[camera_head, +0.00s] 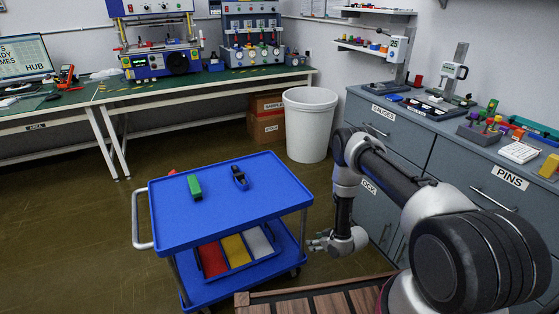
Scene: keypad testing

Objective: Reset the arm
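My arm reaches in from the right side of the head view and bends down at its elbow. My gripper (317,242) hangs low beside the right edge of a blue cart (215,228), pointing left. Its fingers look apart with nothing between them, though they are small in the picture. The gripper appears clear of the cart, but the exact gap is hard to tell. A green block (194,187) and a dark blue-black item (239,177) lie on the cart's top.
Below the cart top are red, yellow and white bins (235,250). Grey drawer cabinets (455,165) with gauges stand close on the right. A white barrel (309,124) and cardboard boxes (266,120) stand behind. A green-topped bench (105,88) runs along the back. Floor left of the cart is clear.

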